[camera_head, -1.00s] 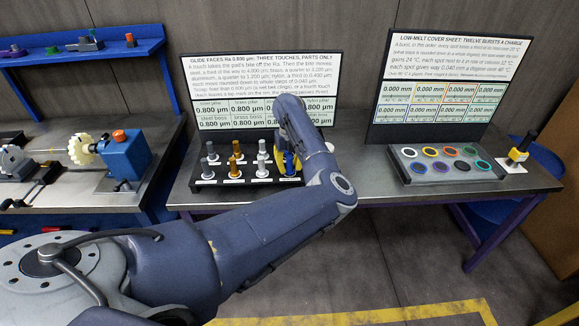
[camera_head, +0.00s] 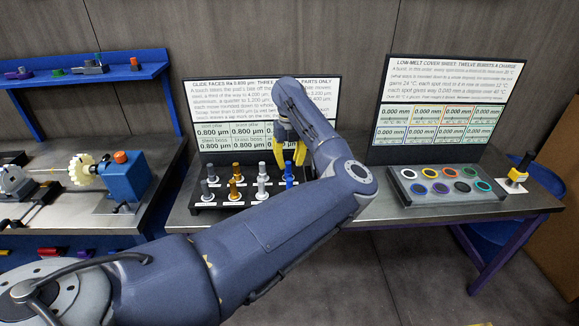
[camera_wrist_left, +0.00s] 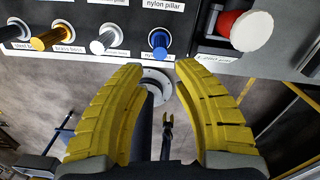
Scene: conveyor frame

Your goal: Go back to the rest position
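My left gripper (camera_head: 290,153) has yellow fingers and points down above the right end of the post rack. Its fingers are spread with nothing between them; this also shows in the left wrist view (camera_wrist_left: 158,72). A blue post (camera_head: 289,174) stands in the black rack (camera_head: 196,199) just below the fingers, apart from them. In the left wrist view the blue post (camera_wrist_left: 159,42) is beyond the fingertips, by the nylon pillar label. My left arm crosses the front of the bench in the head view. I do not make out my right gripper.
Grey, orange-brown and silver posts (camera_head: 236,187) fill the rest of the rack. A sign board (camera_head: 215,100) stands behind it. To the right are a tray of coloured rings (camera_head: 408,196), another board (camera_head: 440,70) and a yellow-black tool (camera_head: 518,174). A lathe-like machine (camera_head: 122,178) is at left.

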